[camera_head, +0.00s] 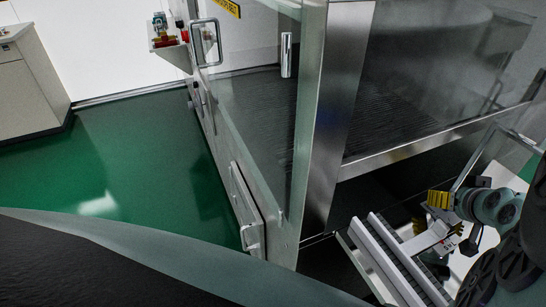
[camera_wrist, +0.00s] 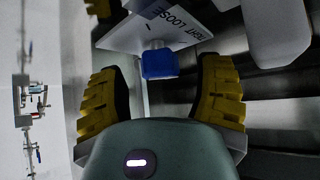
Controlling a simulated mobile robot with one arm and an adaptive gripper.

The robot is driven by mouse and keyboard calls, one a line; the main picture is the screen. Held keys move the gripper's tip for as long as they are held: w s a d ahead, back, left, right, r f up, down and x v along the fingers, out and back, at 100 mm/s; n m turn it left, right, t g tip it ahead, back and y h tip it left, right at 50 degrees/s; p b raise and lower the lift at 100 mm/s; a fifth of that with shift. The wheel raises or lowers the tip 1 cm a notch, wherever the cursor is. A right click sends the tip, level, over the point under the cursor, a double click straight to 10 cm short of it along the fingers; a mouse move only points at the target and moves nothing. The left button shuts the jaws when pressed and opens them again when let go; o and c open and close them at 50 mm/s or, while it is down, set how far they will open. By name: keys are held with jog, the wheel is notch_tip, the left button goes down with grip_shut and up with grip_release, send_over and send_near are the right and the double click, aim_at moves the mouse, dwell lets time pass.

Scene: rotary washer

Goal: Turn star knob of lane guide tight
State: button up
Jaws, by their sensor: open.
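A blue knob (camera_wrist: 158,63) shows in the wrist view, below a white plate (camera_wrist: 150,30) with black lettering that partly reads "LOOSE". The blue knob lies in the gap between the yellow fingers of my gripper (camera_wrist: 162,84), with space on both sides. My gripper is open and empty; I cannot tell how far beyond the fingertips the knob is. In the head view my gripper (camera_head: 447,213) is at the lower right, beside white rails (camera_head: 385,262) along a grey ribbed strip. The knob cannot be made out there.
The washer's glass-sided metal cabinet (camera_head: 335,115) fills the middle of the head view, close to my arm. A cabinet door handle (camera_head: 250,236) sticks out low on its left side. Green floor (camera_head: 130,165) is clear at the left, before a beige cabinet (camera_head: 30,85).

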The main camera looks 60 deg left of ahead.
jog(key=shift+w+a+f, duration=0.1)
jog(key=shift+a+f, duration=0.2)
jog(key=shift+f, duration=0.05)
jog(key=shift+o, duration=0.2)
grip_shut()
dwell(0.4)
